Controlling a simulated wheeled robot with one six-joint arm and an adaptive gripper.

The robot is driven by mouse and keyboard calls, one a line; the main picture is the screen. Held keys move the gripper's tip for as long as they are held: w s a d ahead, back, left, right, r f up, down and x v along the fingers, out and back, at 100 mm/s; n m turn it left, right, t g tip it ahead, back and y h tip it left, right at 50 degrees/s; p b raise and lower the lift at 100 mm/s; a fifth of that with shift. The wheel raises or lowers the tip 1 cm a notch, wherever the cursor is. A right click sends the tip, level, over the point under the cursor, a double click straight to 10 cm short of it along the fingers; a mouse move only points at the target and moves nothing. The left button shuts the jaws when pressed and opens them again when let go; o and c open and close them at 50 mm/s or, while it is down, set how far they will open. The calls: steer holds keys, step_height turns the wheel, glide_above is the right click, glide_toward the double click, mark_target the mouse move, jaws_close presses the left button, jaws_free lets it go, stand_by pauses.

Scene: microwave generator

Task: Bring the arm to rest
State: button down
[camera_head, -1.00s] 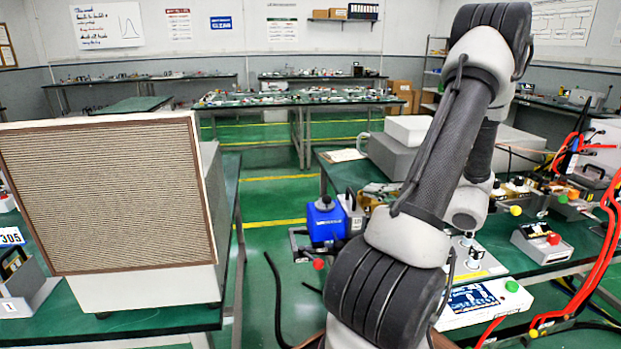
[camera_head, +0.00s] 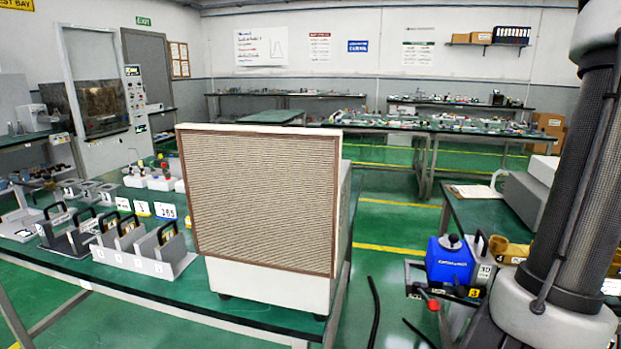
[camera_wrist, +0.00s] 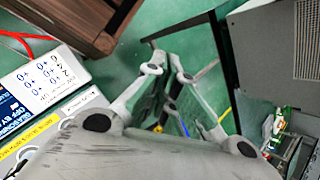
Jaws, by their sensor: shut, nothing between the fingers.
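My arm (camera_head: 570,190) stands along the right edge of the head view, partly cut off by the frame. Its gripper is out of that view. In the wrist view my gripper (camera_wrist: 168,98) is shut and empty, over the green floor, with its pale linkages on both sides. It holds nothing and appears apart from the things around it.
A beige box with a ribbed panel (camera_head: 262,200) stands on the left green bench (camera_head: 180,290). A blue device (camera_head: 449,262) sits by the right bench. In the wrist view, a brown wooden item (camera_wrist: 95,20) and a dark frame (camera_wrist: 225,60) flank my gripper.

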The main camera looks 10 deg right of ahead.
steer(key=w+a+r+n+t+h, duration=0.1)
steer(key=w+a+r+n+h, duration=0.1)
steer(key=a+r+n, duration=0.3)
steer(key=w+a+r+n+t+h, duration=0.1)
steer(key=w+a+r+n+h, duration=0.1)
steer(key=a+r+n+h, duration=0.2)
steer(key=shift+a+r+n+h, duration=0.3)
steer(key=shift+a+r+n, duration=0.65)
steer(key=shift+r+n, duration=1.7)
steer(key=shift+r+m, duration=0.4)
steer(key=shift+m, duration=0.05)
